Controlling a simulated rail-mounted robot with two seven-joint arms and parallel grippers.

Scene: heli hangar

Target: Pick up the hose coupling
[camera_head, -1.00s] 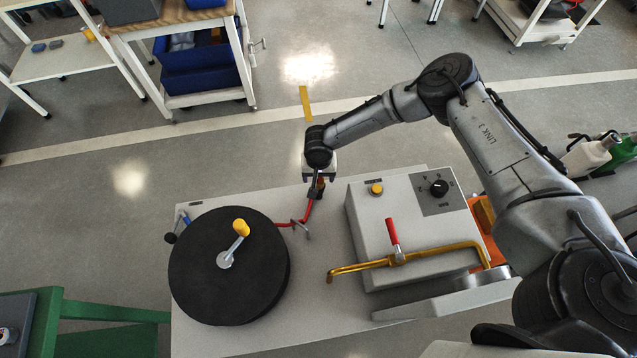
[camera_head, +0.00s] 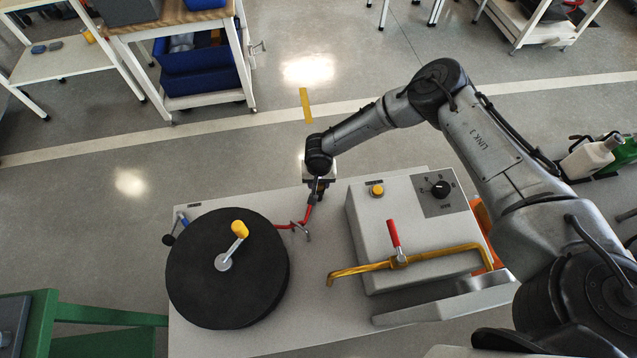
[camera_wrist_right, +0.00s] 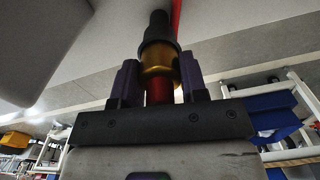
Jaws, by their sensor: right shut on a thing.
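The hose coupling (camera_wrist_right: 158,58) is a brass piece with a black end, and a red part shows below the brass in the right wrist view. My right gripper (camera_wrist_right: 158,82) is shut on it, one dark finger on each side. In the head view my right gripper (camera_head: 318,190) is above the far edge of the grey bench, between the reel and the control box. The red hose (camera_head: 300,222) runs from the coupling toward the black reel (camera_head: 190,275). The coupling is small and partly hidden by the gripper in the head view. My left gripper is not in view.
The grey control box (camera_head: 375,225) with a knob and button stands right of the gripper. A brass pipe (camera_head: 440,257) with a red lever (camera_head: 393,233) crosses in front of it. The reel has a yellow-knobbed crank (camera_head: 238,230). Open floor lies beyond the bench.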

